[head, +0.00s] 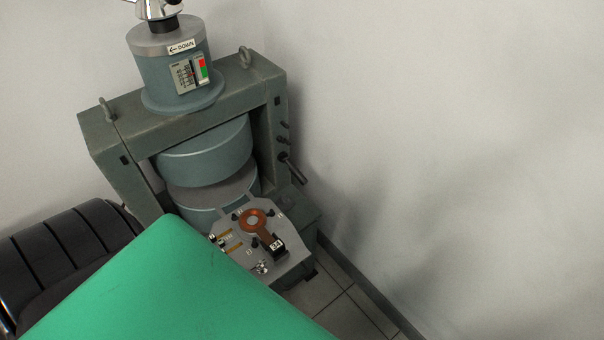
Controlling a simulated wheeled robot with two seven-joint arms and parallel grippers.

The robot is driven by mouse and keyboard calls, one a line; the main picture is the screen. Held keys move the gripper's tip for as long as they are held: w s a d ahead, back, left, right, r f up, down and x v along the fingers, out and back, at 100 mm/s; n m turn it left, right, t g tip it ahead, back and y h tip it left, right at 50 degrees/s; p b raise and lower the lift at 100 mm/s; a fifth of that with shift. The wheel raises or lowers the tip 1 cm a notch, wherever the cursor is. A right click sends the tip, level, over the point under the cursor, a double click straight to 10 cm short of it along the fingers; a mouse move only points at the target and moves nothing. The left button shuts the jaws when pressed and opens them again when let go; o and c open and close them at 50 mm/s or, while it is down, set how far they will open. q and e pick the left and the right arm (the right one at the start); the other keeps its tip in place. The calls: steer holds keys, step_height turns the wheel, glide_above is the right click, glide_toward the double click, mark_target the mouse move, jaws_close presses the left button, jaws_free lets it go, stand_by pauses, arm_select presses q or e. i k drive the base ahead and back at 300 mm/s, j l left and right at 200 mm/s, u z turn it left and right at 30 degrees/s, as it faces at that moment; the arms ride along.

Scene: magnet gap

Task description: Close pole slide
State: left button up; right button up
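A grey-green magnet frame (189,119) stands against the wall in the head view. Its two round poles face each other: the upper pole (205,152) and the lower pole (195,204), with a gap between them. A grey slide plate (291,249) sticks out of the frame's front, toward the lower right. On it lies a copper-coloured ring paddle (269,230) with a dark end block labelled "34" (277,245). The plate's near left edge is partly hidden by a green surface. Neither of my grippers is in view.
The large green surface (165,290) fills the lower left foreground. A black ribbed object (60,245) stands at the left. A side handle (293,169) juts right. Tiled floor (345,318) is clear at lower right.

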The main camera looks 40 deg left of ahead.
mark_target(269, 270)
steer(key=l+u, duration=0.15)
steer(key=u, duration=0.35)
steer(key=l+u, duration=0.1)
steer(key=u, duration=0.4)
steer(key=k+l+u, duration=0.1)
steer(key=u, duration=0.4)
